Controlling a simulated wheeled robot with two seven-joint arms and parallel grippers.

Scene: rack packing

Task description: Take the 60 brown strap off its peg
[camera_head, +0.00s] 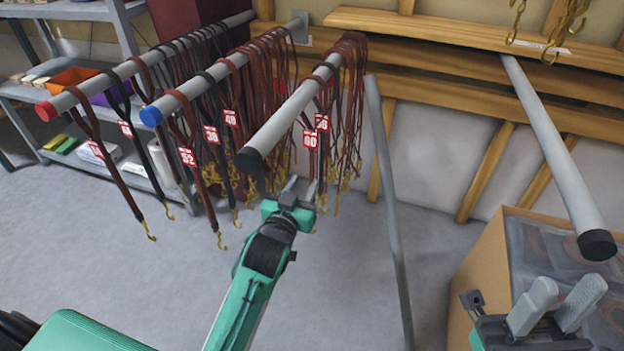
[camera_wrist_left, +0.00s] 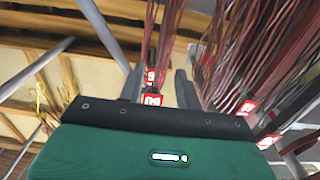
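The brown strap with the red 60 tag (camera_head: 310,139) hangs from the black-capped grey peg (camera_head: 285,118) in the head view, near the peg's front. A second red tag (camera_head: 322,122) hangs just behind it. My left gripper (camera_head: 302,182) is below the 60 tag, pointing up towards the hanging straps. In the left wrist view my left gripper (camera_wrist_left: 158,78) has its fingers apart. Two red tags, the nearer one (camera_wrist_left: 151,99) and one behind, show between the fingers, which do not visibly grip a strap. My right gripper (camera_head: 571,286) is open and empty at the lower right.
A blue-capped peg (camera_head: 190,92) and a red-capped peg (camera_head: 85,90) with more straps are to the left. An empty black-capped bar (camera_head: 555,150) juts out above a cardboard box (camera_head: 480,255) at right. A thin grey post (camera_head: 388,200) stands right of my left gripper.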

